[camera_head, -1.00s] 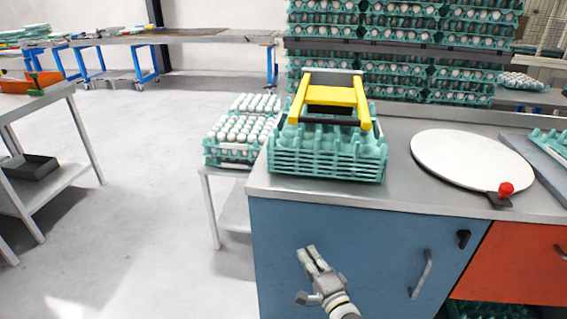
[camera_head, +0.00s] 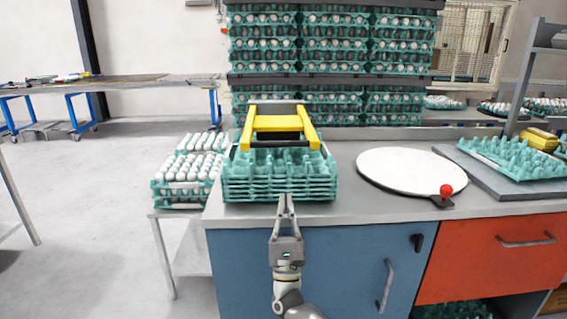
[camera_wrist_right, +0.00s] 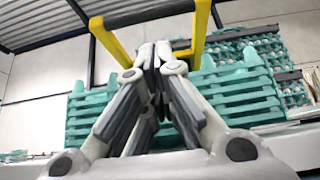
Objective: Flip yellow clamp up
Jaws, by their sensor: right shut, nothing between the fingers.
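The yellow clamp (camera_head: 279,124) lies on top of a stack of empty teal egg trays (camera_head: 279,188) at the left end of the counter. In the head view it shows as a yellow frame with two arms reaching toward me and a dark bar between them. My right gripper (camera_head: 286,197) is shut and empty, pointing up in front of the stack's front face. In the right wrist view the closed fingertips (camera_wrist_right: 155,47) overlap the clamp's yellow frame (camera_wrist_right: 115,46), with the teal stack behind. I cannot tell that they touch. My left gripper is not in view.
A white round board (camera_head: 411,170) with a red knob (camera_head: 446,190) lies right of the stack. Egg-filled trays (camera_head: 187,170) stand on a low table at left. Tall egg stacks (camera_head: 330,50) rise behind the counter. Another teal tray (camera_head: 515,157) sits at the far right.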

